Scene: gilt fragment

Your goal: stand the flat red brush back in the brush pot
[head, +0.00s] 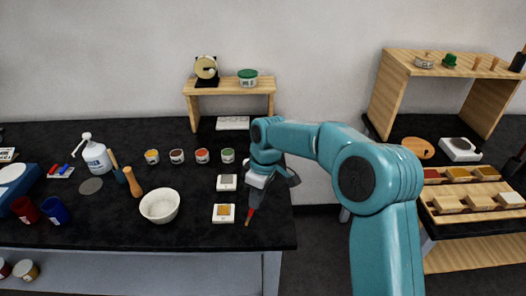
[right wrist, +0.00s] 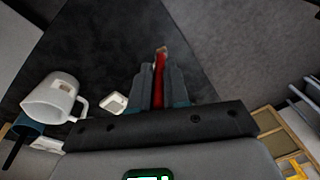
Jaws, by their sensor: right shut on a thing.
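The flat red brush (head: 249,215) hangs tilted below my right gripper (head: 256,201), over the right end of the black left table. In the right wrist view the red brush (right wrist: 160,72) is clamped between the two dark fingers of my right gripper (right wrist: 159,85), with a pale brownish end sticking out. Whether the brush touches the table cannot be told. A white mug (right wrist: 52,97) with a handle shows at the left of the wrist view. I cannot tell which vessel is the brush pot. My left gripper is out of view.
A white bowl (head: 160,206), several small paint pots (head: 202,156), a red cup (head: 26,209) and a blue cup (head: 55,210) stand further left. A gap separates this table from the right bench (head: 430,225).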

